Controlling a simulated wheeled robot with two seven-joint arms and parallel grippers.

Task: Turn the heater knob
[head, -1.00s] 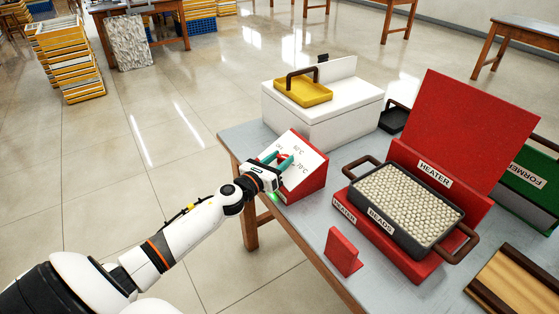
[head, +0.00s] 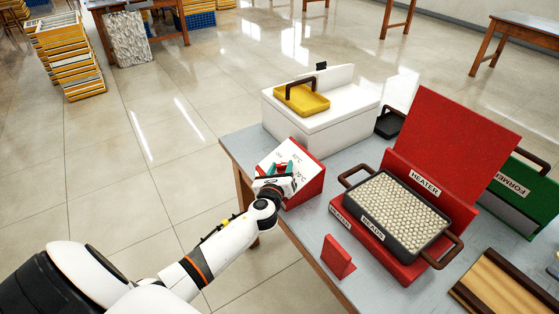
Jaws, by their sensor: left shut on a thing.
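The heater control box is a red wedge with a white sloped dial face (head: 291,151) marked with temperatures, at the table's left edge. My left gripper (head: 281,169) is at the dial face, its teal fingers shut on the heater knob, which the gripper mostly hides. The red heater (head: 421,122) stands right of it with its tall red back panel. A dark tray of pale beads (head: 398,215) with brown handles sits on the heater. My right gripper is not in view.
A white box (head: 318,116) with a yellow handled tray (head: 301,98) stands behind the control box. A small red block (head: 338,257) stands near the table's front edge. A green former (head: 516,192) and a wooden piece (head: 505,285) are at the right.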

